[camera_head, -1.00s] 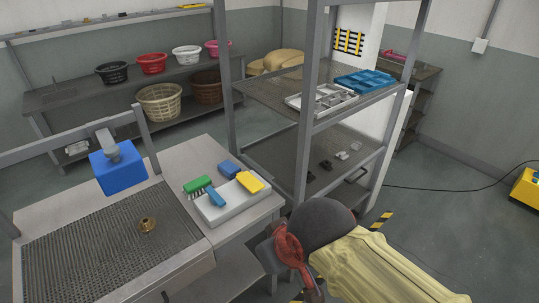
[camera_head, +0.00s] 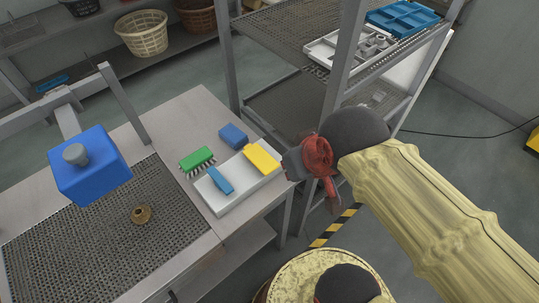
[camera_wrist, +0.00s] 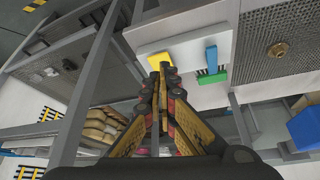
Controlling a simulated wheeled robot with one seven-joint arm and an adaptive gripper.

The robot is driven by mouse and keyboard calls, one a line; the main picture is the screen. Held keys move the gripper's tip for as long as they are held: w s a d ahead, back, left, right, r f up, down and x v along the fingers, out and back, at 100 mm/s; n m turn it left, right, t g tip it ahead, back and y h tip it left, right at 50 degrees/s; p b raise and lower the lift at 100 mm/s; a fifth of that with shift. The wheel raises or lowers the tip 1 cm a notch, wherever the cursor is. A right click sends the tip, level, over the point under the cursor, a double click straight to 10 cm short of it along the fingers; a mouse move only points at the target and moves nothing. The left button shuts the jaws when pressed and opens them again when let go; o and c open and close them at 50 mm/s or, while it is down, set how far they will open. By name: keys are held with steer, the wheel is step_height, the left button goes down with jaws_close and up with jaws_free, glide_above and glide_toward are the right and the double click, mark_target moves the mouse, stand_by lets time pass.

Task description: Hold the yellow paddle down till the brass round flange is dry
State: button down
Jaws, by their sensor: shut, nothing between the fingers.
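The yellow paddle (camera_head: 262,156) lies at the right end of a white base (camera_head: 216,203), beside a blue paddle (camera_head: 221,180). The brass round flange (camera_head: 141,213) sits on the perforated grille to the left; I cannot tell whether it is wet. My gripper (camera_head: 292,165) is just right of the yellow paddle in the head view. In the wrist view its closed, empty fingers (camera_wrist: 161,70) point at the yellow paddle (camera_wrist: 157,61) and partly hide it. I cannot tell whether they touch it. The flange (camera_wrist: 279,50) shows at the right there.
A blue box (camera_head: 90,165) on a bracket overhangs the perforated grille (camera_head: 90,235). A green brush (camera_head: 197,159) and a blue block (camera_head: 233,136) lie behind the white base. A metal rack (camera_head: 342,75) with trays stands close behind my gripper.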

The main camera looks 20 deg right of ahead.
steer(key=n+g+p, duration=0.6)
steer(key=n+p, duration=1.3)
steer(key=n, duration=0.2)
glide_above(269, 165)
steer(key=shift+f+b, duration=0.3)
steer(key=shift+f, duration=0.1)
step_height(269, 165, down, 14)
steer(key=shift+r+b, duration=0.1)
steer(key=shift+b, duration=0.8)
